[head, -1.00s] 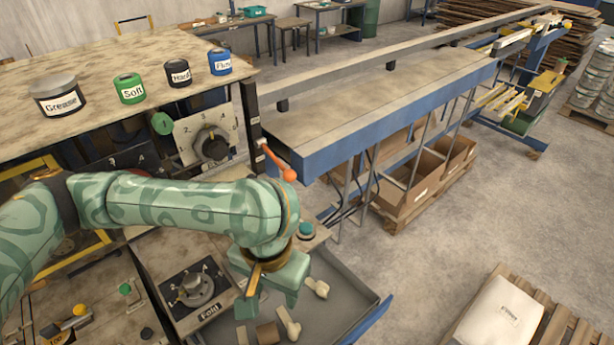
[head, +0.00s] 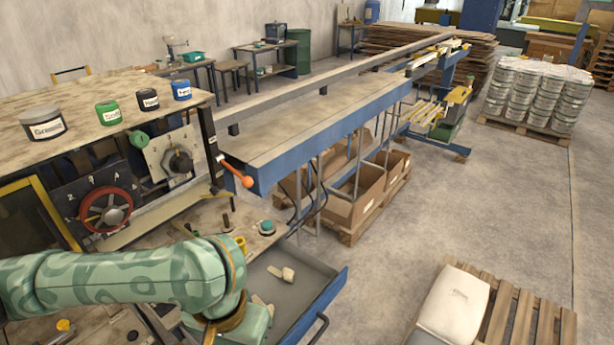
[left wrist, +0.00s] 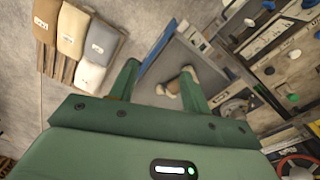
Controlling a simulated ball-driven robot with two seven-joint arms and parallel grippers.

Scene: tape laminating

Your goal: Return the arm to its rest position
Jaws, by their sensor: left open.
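My left arm comes in from the left in the head view. My left gripper is partly cut off by the bottom edge of that view, beside the grey open drawer (head: 305,287). In the left wrist view the left gripper (left wrist: 160,68) has its two green fingers spread apart, with nothing held between them. A pale mallet-like piece (head: 282,273) lies in the drawer; pale pieces in the drawer (left wrist: 170,62) also show between and behind the fingers in the wrist view. My right gripper is not in view.
The machine has a red handwheel (head: 106,210) and an orange-knobbed lever (head: 236,172). Labelled cans (head: 108,113) stand on its top. A long blue-edged conveyor table (head: 320,125) runs back. A pallet with a white sack (head: 454,305) stands at right. Open floor lies between.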

